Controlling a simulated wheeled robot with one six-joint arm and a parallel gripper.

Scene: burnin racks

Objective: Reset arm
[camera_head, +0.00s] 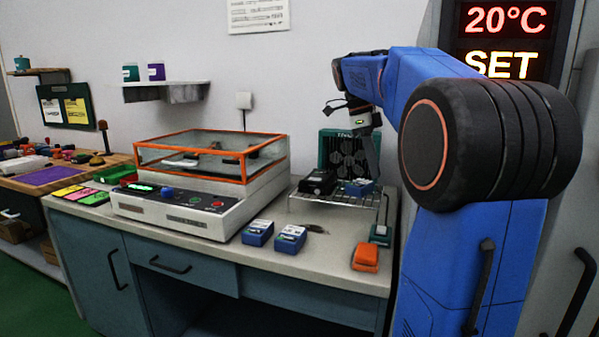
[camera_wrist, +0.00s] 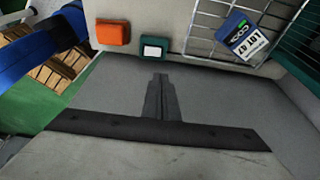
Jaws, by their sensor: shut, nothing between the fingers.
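My arm is blue and folded on the right side of the head view. My gripper (camera_head: 373,166) hangs from its end, above the wire rack on the bench. In the wrist view my gripper (camera_wrist: 160,78) shows as dark fingers pressed together, with nothing between them. The fingertips point toward the bench edge, near a green block (camera_wrist: 154,48) and an orange block (camera_wrist: 113,32), apart from both. In the head view the arm hides part of the wall and the display cabinet behind it.
A wire rack (camera_head: 330,205) holds a black device (camera_head: 318,182) and a blue module (camera_head: 360,187). Two blue modules (camera_head: 258,233) (camera_head: 290,239) and an orange block (camera_head: 365,257) lie on the bench. An orange-framed clear box (camera_head: 212,152) stands left. A cabinet display (camera_head: 503,40) reads 20°C SET.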

